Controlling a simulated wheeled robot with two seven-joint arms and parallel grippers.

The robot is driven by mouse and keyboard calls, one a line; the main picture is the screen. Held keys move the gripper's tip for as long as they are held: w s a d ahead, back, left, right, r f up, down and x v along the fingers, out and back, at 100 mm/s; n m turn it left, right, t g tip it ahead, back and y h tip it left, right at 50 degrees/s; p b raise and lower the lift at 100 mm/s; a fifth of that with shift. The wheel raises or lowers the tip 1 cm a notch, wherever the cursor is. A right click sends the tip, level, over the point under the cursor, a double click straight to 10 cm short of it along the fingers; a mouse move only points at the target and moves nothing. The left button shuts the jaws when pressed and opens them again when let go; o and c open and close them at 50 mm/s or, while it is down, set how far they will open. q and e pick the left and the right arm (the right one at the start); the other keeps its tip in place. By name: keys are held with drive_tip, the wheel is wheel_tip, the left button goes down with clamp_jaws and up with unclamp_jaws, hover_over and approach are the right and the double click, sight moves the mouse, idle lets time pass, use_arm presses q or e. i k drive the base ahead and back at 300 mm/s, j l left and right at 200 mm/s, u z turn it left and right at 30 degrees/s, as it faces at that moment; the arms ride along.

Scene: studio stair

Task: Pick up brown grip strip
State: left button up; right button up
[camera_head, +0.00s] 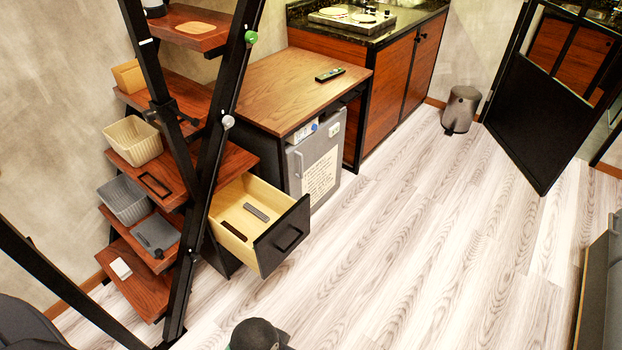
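A dark brown strip (234,231), which looks like the brown grip strip, lies flat in the open drawer (266,262) near its left wall. A grey strip (257,212) lies apart from it, further back and to the right in the same drawer. The drawer is pulled out, with light wooden sides and a black front with a handle. Neither of my grippers shows in the head view.
Black stair rails (206,165) rise just left of the drawer. A remote (330,74) lies on the wooden cabinet top.

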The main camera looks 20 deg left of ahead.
sight(228, 227)
drive_tip(key=i+l+u, duration=0.1)
drive_tip(key=u, duration=0.3)
drive_tip(key=l+u, duration=0.2)
drive_tip(key=u, duration=0.25)
drive_tip(key=l+u, duration=0.15)
drive_tip(key=u, duration=0.25)
drive_tip(key=i+l, duration=0.05)
